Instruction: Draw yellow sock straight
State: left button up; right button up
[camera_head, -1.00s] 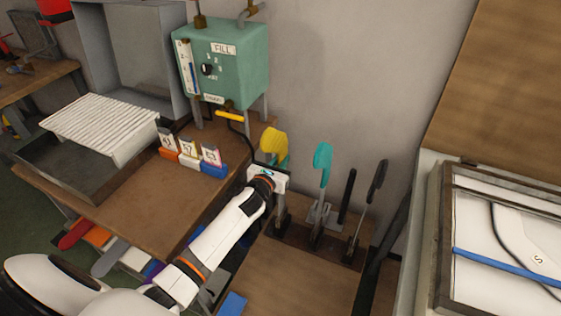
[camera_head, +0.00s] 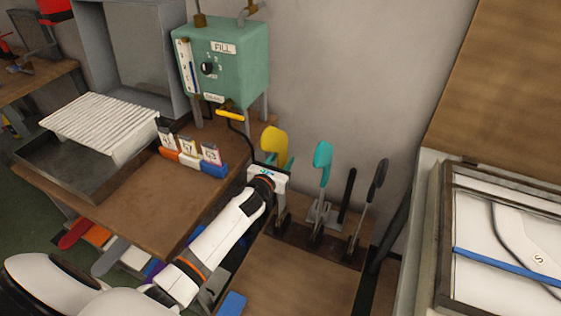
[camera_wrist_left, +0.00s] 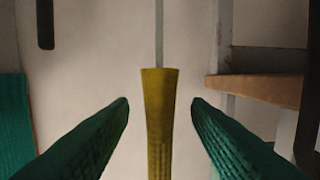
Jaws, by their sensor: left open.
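The yellow sock (camera_head: 273,141) stands upright on a form at the left end of a row of stands. My left gripper (camera_head: 277,161) is at the sock, its wrist hiding the lower part in the head view. In the left wrist view the sock (camera_wrist_left: 158,125) runs between the two green fingers (camera_wrist_left: 160,104), with a visible gap on each side. The gripper is open and not closed on the sock. A thin grey strip continues from the sock's end. My right gripper is not in view.
Left are numbered card holders (camera_head: 212,160), a ribbed white rack (camera_head: 100,125) and a green fill box (camera_head: 226,65). The wooden table front (camera_head: 290,285) is mostly clear.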

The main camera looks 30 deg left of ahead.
pick_arm(q)
jog(key=shift+s, duration=0.1)
dwell(0.3)
jog(key=s+p, duration=0.1)
jog(key=s, duration=0.2)
jog(key=shift+s+d+r, duration=0.1)
jog(key=shift+r, duration=0.05)
jog(key=s+p, duration=0.1)
jog(key=s, duration=0.4)
jog(key=shift+s+d, duration=0.15)
jog(key=shift+s, duration=0.15)
